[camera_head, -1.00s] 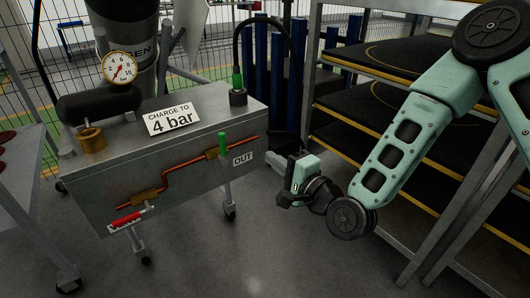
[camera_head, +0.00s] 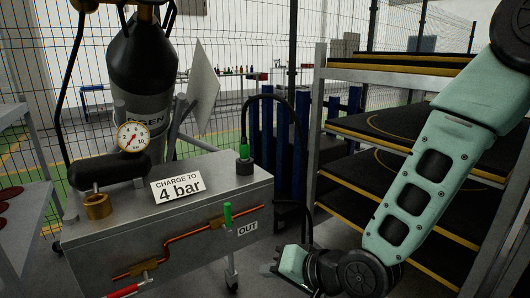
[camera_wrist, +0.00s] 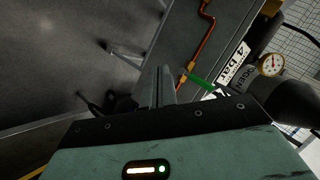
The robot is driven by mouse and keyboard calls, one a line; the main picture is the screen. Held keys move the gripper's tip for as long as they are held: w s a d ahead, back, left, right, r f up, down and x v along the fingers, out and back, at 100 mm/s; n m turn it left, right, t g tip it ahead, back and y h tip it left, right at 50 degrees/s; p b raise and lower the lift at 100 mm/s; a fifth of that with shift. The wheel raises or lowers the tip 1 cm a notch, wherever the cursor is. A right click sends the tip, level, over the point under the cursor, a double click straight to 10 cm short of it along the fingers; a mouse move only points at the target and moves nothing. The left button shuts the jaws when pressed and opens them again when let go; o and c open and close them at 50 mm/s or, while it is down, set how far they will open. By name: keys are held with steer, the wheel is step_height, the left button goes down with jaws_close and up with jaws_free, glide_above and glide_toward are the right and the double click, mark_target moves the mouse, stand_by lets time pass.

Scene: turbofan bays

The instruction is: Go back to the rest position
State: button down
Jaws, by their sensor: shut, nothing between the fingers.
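My gripper (camera_head: 272,268) is low in the head view, right of the grey charging cart, with its arm coming down from the upper right. In the wrist view its fingers (camera_wrist: 163,85) are together with nothing between them. The cart (camera_head: 190,195) bears a "charge to 4 bar" sign (camera_head: 177,186), a round gauge (camera_head: 133,136), a brass fitting (camera_head: 97,206) and a green-handled valve (camera_head: 227,214) on a copper pipe by the OUT label. The red handle (camera_head: 122,290) is at the bottom edge. In the wrist view the green handle (camera_wrist: 200,83) lies beyond the fingers, apart from them.
A shelf rack (camera_head: 390,130) with dark, yellow-edged shelves stands close on the right, behind my arm. A dark gas cylinder (camera_head: 142,65) stands behind the cart. A grey table (camera_head: 18,190) is at the left edge. Bare floor (camera_wrist: 60,60) shows in the wrist view.

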steer(key=s+d+r+n+g+h, duration=0.35)
steer(key=s+d+n, duration=0.2)
steer(key=s, duration=0.45)
steer(key=s+d+r+n+g+h, duration=0.3)
steer(key=s+d+r+n+h, duration=0.15)
steer(key=s+d, duration=0.35)
step_height(320, 180, up, 20)
steer(key=s+m+p, duration=0.1)
steer(key=p, duration=1.9)
steer(key=shift+s+a+f+p, duration=0.2)
steer(key=shift+a+p, duration=0.1)
steer(key=shift+a, duration=0.15)
